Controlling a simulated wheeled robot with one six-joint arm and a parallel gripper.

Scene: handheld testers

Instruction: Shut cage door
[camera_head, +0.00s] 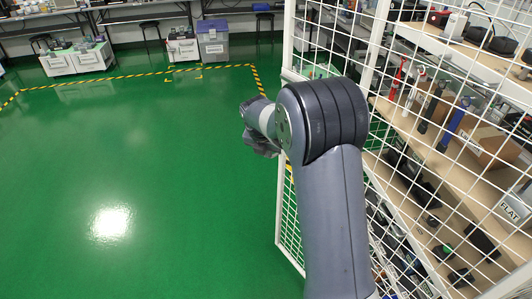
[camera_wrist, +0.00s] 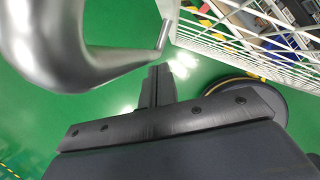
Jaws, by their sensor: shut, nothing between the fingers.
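The cage door is a white-framed wire mesh panel; its free-standing white edge post (camera_head: 288,45) and lower mesh (camera_head: 290,228) show left of and behind my arm in the head view. In the wrist view its white mesh (camera_wrist: 215,42) fills the upper right. A large curved silver handle (camera_wrist: 55,45) looms close to the camera at upper left, its end reaching toward the white frame. My gripper (camera_wrist: 158,70) is shut and empty, its fingertips just below the handle's end; I cannot tell whether they touch. In the head view the gripper (camera_head: 260,148) is partly hidden by my wrist.
Shelves (camera_head: 430,130) with handheld testers and boxes (camera_head: 490,145) stand behind mesh at right. Green floor (camera_head: 130,170) is open at left, with yellow-black tape (camera_head: 130,77). Benches, a grey bin (camera_head: 213,42) and stools line the back.

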